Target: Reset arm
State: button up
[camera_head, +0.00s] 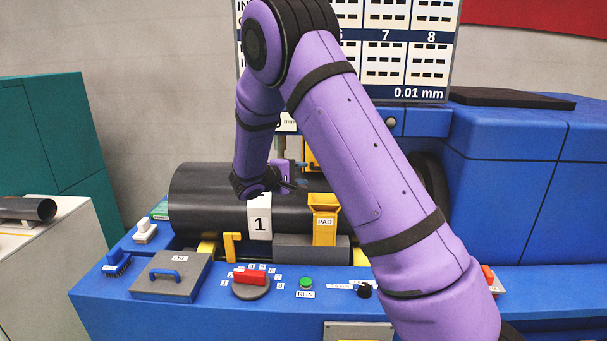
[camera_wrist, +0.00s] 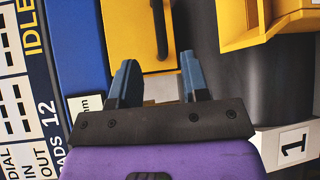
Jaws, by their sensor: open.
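My purple arm reaches over the blue machine, and my gripper (camera_head: 298,174) hangs above the black cylinder (camera_head: 200,195). In the wrist view my gripper (camera_wrist: 157,80) shows two blue-grey fingers spread apart with nothing between them. A yellow panel with a dark handle (camera_wrist: 158,30) lies beyond the fingertips. My arm hides part of the machine's right side.
A yellow PAD bin (camera_head: 324,222) stands beside the block. The front panel (camera_head: 200,310) carries a grey lid with a blue handle (camera_head: 172,275), a red selector knob (camera_head: 250,277) and a green RUN button (camera_head: 306,283). A display board (camera_head: 410,95) stands behind my arm.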

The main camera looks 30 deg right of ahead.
jog(key=shift+s+r, duration=0.1)
dwell(0.3)
jog(key=s+a+r+m+g+y, duration=0.15)
jog(key=s+r+y, duration=0.3)
jog(key=s, duration=0.45)
jog(key=s+r+m+g+y, duration=0.1)
jog(key=s+r+m+y, duration=0.15)
jog(key=s+r, duration=0.5)
jog(key=s+a+r+t+y, duration=0.1)
jog(key=s+a+y, duration=0.3)
jog(key=s, duration=0.7)
jog(key=s+a+r+t+y, duration=0.2)
jog(key=s+a+t+y, duration=0.2)
jog(key=s+a, duration=0.3)
jog(key=shift+s+y, duration=0.6)
jog(key=shift+s, duration=1.75)
